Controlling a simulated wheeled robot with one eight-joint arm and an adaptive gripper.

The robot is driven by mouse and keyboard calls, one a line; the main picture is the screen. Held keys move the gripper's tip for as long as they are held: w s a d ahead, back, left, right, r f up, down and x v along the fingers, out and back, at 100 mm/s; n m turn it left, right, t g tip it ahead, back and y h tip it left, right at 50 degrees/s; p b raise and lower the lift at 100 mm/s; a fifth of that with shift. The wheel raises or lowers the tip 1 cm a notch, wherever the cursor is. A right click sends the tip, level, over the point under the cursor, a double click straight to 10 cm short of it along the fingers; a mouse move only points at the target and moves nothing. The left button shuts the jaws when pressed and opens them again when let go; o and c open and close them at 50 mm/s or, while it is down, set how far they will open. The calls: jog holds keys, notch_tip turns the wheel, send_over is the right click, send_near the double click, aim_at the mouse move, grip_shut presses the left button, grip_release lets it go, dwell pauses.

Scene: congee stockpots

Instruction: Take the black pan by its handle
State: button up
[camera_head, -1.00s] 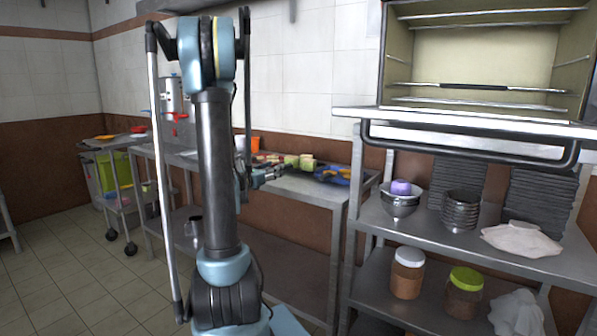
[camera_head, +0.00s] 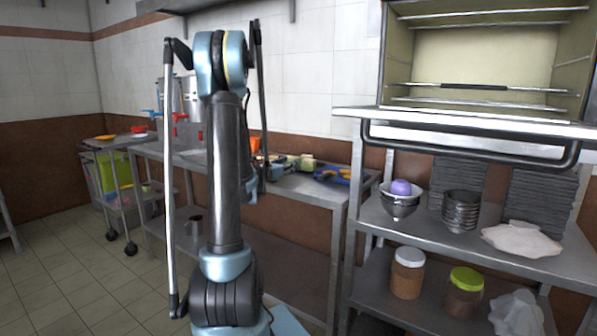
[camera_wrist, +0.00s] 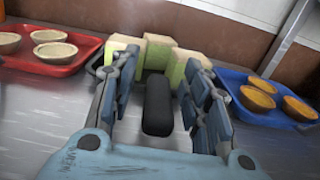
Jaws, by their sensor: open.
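The black pan's handle (camera_wrist: 157,105) points towards me in the wrist view, between the open fingers of my gripper (camera_wrist: 160,68). Gaps show on both sides of the handle, so the fingers look apart from it. Yellow-green blocks (camera_wrist: 157,52) stand at the far end of the handle and hide most of the pan's body. In the head view the blocks (camera_head: 306,162) show on the steel counter (camera_head: 300,187), while my arm hides the handle and most of my gripper.
A red tray (camera_wrist: 50,68) with pale round shells lies left of the blocks. A blue tray (camera_wrist: 240,98) with orange-filled shells lies to the right. A wall stands behind. An open oven (camera_head: 480,75) is above a shelf rack (camera_head: 375,215) at right.

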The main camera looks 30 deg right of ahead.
grip_shut()
dwell(0.3)
